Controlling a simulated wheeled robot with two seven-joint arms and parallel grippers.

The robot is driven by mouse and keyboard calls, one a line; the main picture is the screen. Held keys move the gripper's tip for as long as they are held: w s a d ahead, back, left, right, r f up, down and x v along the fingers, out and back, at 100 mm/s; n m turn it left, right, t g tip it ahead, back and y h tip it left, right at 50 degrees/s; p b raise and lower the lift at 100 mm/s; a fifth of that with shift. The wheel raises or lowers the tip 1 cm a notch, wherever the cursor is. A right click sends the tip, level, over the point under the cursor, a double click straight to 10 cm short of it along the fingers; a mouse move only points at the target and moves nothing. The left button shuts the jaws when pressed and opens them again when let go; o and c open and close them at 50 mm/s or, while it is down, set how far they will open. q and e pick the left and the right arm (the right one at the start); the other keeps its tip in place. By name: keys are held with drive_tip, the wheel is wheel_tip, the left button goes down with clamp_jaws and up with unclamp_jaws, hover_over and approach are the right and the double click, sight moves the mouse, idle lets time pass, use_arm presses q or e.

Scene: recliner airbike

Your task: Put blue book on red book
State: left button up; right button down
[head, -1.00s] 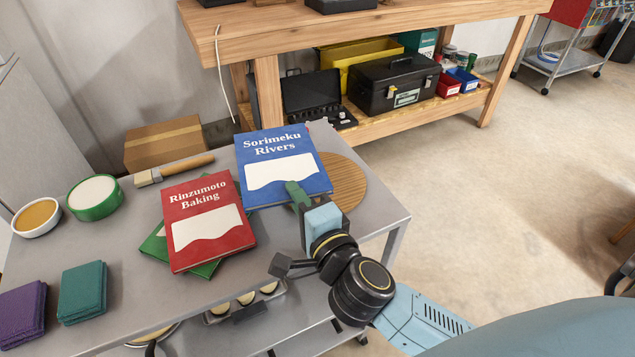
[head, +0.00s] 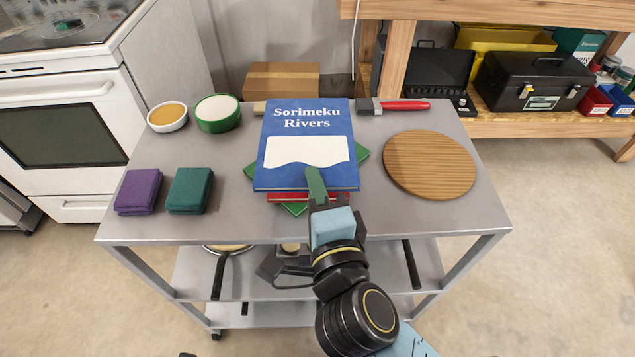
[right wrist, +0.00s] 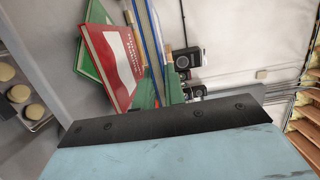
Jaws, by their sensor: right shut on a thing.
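The blue book (head: 306,150), titled "Sorimeku Rivers", is gripped at its near edge by my right gripper (head: 316,184). In the head view it lies over the red book (head: 290,197), of which only a strip of the near edge shows. A green book (head: 361,153) lies under the red one, its corners sticking out. In the right wrist view the blue book (right wrist: 150,40) is edge-on between the green fingers, and the red book (right wrist: 112,50) shows beside it, seemingly with a gap between them. My left gripper is out of view.
All this is over a grey metal cart (head: 240,220). A round wooden board (head: 430,165) lies to the right, a red-handled tool (head: 405,106) behind it. Folded purple (head: 139,191) and teal (head: 190,190) cloths and two bowls (head: 218,113) are on the left.

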drive_tip(key=shift+f, duration=3.1)
drive_tip(key=shift+f, duration=0.3)
drive_tip(key=c, duration=1.7)
unclamp_jaws()
drive_tip(key=shift+c, duration=0.2)
drive_tip(key=shift+s, duration=0.2)
